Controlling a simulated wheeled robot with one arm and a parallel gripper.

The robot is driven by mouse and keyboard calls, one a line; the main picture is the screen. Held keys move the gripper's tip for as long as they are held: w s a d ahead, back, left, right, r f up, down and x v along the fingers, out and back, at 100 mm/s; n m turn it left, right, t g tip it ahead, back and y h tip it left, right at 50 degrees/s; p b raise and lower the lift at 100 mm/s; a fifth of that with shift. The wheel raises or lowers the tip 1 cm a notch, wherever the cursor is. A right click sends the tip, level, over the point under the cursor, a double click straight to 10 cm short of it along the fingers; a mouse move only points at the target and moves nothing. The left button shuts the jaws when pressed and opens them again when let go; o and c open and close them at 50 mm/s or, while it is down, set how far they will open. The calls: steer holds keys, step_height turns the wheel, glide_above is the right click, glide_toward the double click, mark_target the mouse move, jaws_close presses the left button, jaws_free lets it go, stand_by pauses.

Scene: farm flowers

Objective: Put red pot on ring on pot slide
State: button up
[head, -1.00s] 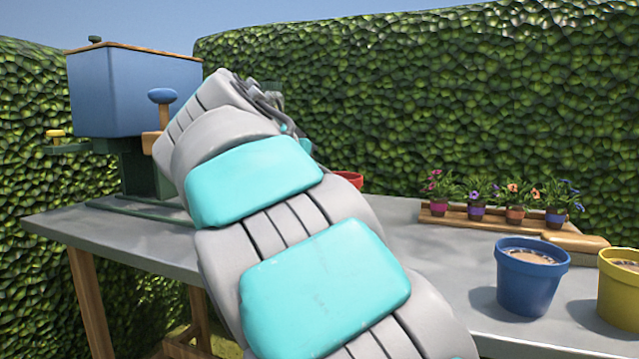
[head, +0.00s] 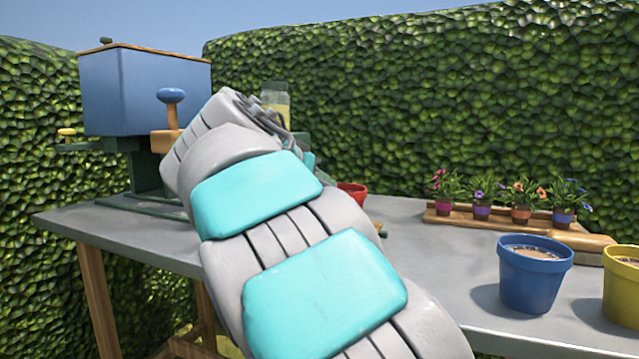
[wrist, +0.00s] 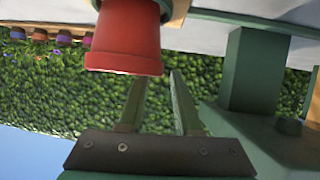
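The red pot (wrist: 125,40) is large in the upside-down wrist view, just beyond my fingertips and mostly to their left. In the head view only part of the red pot (head: 352,189) shows past my arm. My gripper (wrist: 158,75) has its two fingers apart with a clear gap between them, holding nothing. A pale wooden piece and a dark edge (wrist: 178,12) lie against the pot's base; I cannot tell whether this is the pot slide's ring. The gripper is hidden behind my arm in the head view.
A green machine with a blue box (head: 145,95) stands at the left of the grey table (head: 440,255); its green post (wrist: 254,70) is right of my fingers. A blue pot (head: 534,275), a yellow pot (head: 622,295) and a flower tray (head: 470,220) stand at right.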

steer(key=shift+r, duration=0.25)
steer(key=v, duration=1.1)
steer(key=shift+s+a, duration=0.25)
steer(key=shift+s, duration=0.1)
stand_by(0.4)
